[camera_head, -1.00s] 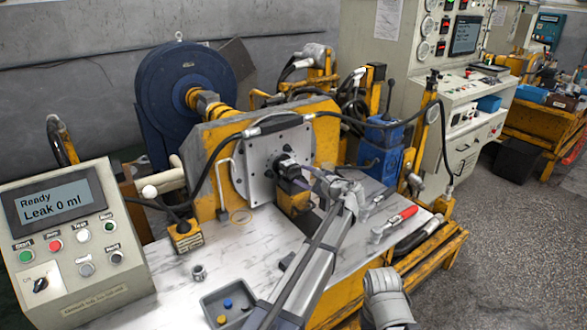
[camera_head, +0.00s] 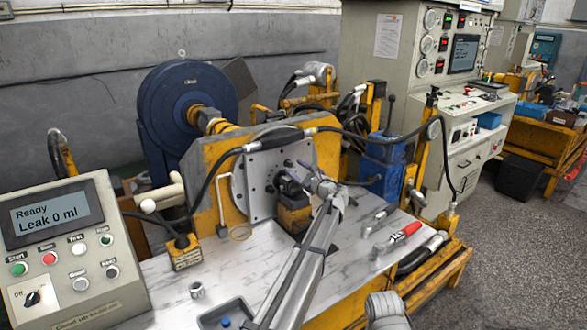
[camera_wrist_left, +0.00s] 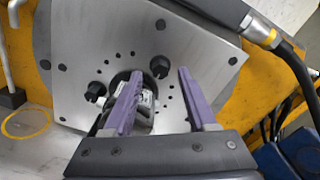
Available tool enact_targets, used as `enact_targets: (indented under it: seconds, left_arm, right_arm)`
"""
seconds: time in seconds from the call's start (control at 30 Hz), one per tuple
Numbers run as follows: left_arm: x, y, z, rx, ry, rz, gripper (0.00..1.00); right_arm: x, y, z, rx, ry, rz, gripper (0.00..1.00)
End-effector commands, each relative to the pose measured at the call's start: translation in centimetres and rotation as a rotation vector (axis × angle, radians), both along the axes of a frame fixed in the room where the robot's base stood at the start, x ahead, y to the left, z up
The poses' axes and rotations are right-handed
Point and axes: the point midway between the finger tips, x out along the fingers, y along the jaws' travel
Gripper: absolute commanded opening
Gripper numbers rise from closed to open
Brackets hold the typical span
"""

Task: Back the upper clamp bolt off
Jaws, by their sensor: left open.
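The grey metal plate (camera_head: 257,199) stands upright on the yellow bracket (camera_head: 205,165). In the left wrist view, two dark bolts stick out of the plate (camera_wrist_left: 85,35): an upper bolt (camera_wrist_left: 159,67) and a lower one (camera_wrist_left: 95,91) further left. A dark round hub (camera_wrist_left: 145,98) with a metallic centre lies between and below them, partly hidden by a finger. My left gripper (camera_head: 298,172) is open in front of the plate. Its purple fingers (camera_wrist_left: 159,76) appear on either side of the upper bolt; contact cannot be told. My right gripper is not in view.
A black hose (camera_head: 215,160) crosses the plate's top. A red-handled tool (camera_head: 404,233) lies on the bench at right. A grey tray (camera_head: 208,318) and a small metal socket (camera_head: 196,290) are at the front. The control box (camera_head: 60,250) stands at left.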

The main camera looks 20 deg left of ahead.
Motion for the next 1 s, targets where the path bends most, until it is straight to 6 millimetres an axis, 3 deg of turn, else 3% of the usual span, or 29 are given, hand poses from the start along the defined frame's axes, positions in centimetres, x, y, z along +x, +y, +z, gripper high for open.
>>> enact_targets:
  seconds: [0.13,0.4,0.9,1.0]
  left_arm:
    - [1.2,1.4,0.0,0.0,0.0,0.001,0.57]
    - [1.3,1.7,0.0,-0.001,0.0,0.0,0.57]
    - [1.3,1.6,0.0,-0.001,0.0,0.0,0.02]
    - [1.3,1.6,0.0,-0.001,0.0,0.0,0.0]
  right_arm:
    - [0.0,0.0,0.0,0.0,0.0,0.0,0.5]
    - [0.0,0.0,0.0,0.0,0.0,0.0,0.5]
    - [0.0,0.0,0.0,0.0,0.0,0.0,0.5]
    - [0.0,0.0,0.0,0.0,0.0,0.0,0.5]
